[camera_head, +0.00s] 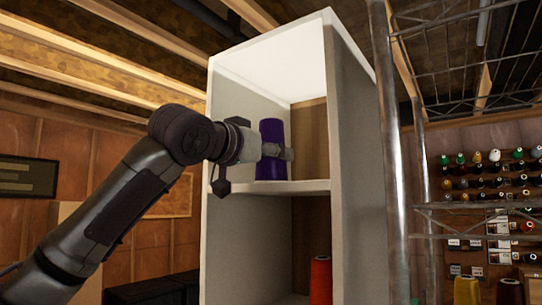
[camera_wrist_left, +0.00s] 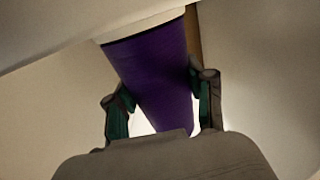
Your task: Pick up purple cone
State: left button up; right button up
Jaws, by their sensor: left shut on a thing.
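The purple cone (camera_head: 271,141) stands upright in the upper compartment of the white shelf unit (camera_head: 344,158), at the level of the middle shelf board. My left gripper (camera_head: 281,152) reaches in from the left and is shut on the cone. In the left wrist view the cone (camera_wrist_left: 153,72) sits between the two fingers of the left gripper (camera_wrist_left: 160,108), one on each side. I cannot tell whether the cone's base touches the board. My right gripper is not in view.
The unit's side walls stand close on both sides of the cone. A red cone (camera_head: 320,281) stands in the lower compartment. Metal posts (camera_head: 390,150) and a wire rack stand to the right. A wall of thread spools (camera_head: 494,156) is at the far right.

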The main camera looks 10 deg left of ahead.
pick_arm(q)
notch_tip(320, 180, up, 10)
jog(key=p, duration=0.1)
dwell(0.4)
dwell(0.5)
